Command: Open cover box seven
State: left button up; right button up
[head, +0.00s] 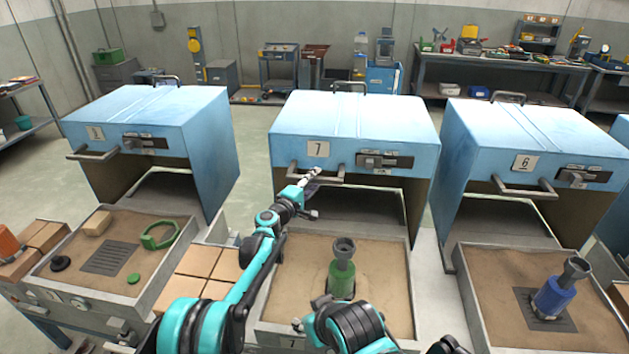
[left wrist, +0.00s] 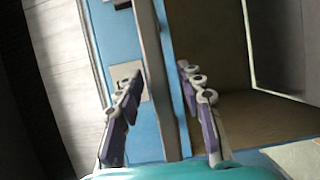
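Cover box seven (head: 350,120) is a blue hood with a "7" plate and an open space under its front. Its front handle (head: 331,180) is a grey bar below the plate. My left gripper (head: 312,175) is at this handle, partly covering it. In the left wrist view the handle bar (left wrist: 153,65) runs between the two fingers of my left gripper (left wrist: 163,92). The fingers are spread, with gaps on both sides of the bar. My right gripper cannot be made out; a teal and black arm part of mine shows at the bottom.
A sand tray (head: 408,285) in front of box seven holds a green flask-like piece (head: 342,278). Similar blue boxes stand left (head: 150,110) and right, numbered 6 (head: 535,130). Tan bricks (head: 200,262) lie left of the tray. Floor gaps separate the boxes.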

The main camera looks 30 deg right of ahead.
pick_arm(q)
jog(key=v, duration=1.1)
jog(key=shift+a, duration=0.25)
jog(key=shift+s, duration=0.15)
jog(key=s+a+r+m+g+y, duration=0.1)
jog(key=s+a+r+m+y, duration=0.2)
jog(key=s+a, duration=0.55)
jog(key=s+a+r+m+y, duration=0.2)
jog(key=s+a+r+y, duration=0.15)
jog(key=a, duration=0.95)
jog(key=s+a+f+m+g+y, duration=0.1)
jog(key=s+a+f+y, duration=0.3)
jog(key=s+a, duration=0.7)
jog(key=s+a+f+g+y, duration=0.1)
jog(key=s+a+f+y, duration=0.3)
jog(key=s+a, duration=0.8)
jog(key=shift+a+f+m, duration=0.4)
jog(key=shift+a+f, duration=0.35)
jog(key=shift+a, duration=0.25)
